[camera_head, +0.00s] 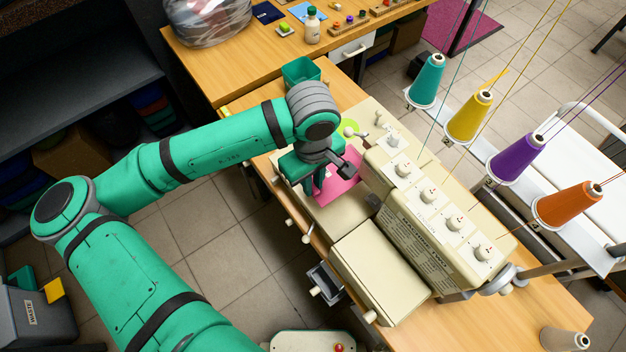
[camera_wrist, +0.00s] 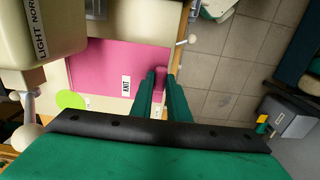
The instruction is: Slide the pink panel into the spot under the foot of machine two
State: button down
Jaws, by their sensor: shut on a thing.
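The pink panel (camera_head: 340,189) lies flat on the cream bed of the sewing machine (camera_head: 430,215), beside the machine's head. In the wrist view the panel (camera_wrist: 115,62) has its far left part reaching up to the machine head (camera_wrist: 40,35), which hides what is beneath it. My gripper (camera_wrist: 161,78) is shut on a narrow pink part at the panel's right edge. In the head view my gripper (camera_head: 316,188) is partly hidden by my own wrist. The presser foot is not clearly visible, and I cannot tell whether the panel is under it.
A lime green disc (camera_wrist: 70,99) lies beside the panel. Thread cones, including a teal one (camera_head: 427,78), stand behind the machine. A green bin (camera_head: 301,71) and a bagged bundle (camera_head: 208,18) are on the wooden tables. Tiled floor (camera_head: 215,235) is open in front.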

aim_at(318, 199)
jog(key=shift+s+a+f, duration=0.1)
jog(key=shift+a+f, duration=0.1)
jog(key=shift+f, duration=2.4)
jog(key=shift+d+f, duration=0.1)
jog(key=shift+s+d+f, duration=0.1)
jog(key=shift+s+d, duration=0.65)
jog(key=shift+s, duration=0.35)
jog(key=shift+s+d, duration=0.65)
jog(key=shift+s, duration=0.25)
jog(key=shift+s+d, duration=0.65)
jog(key=shift+s, duration=0.1)
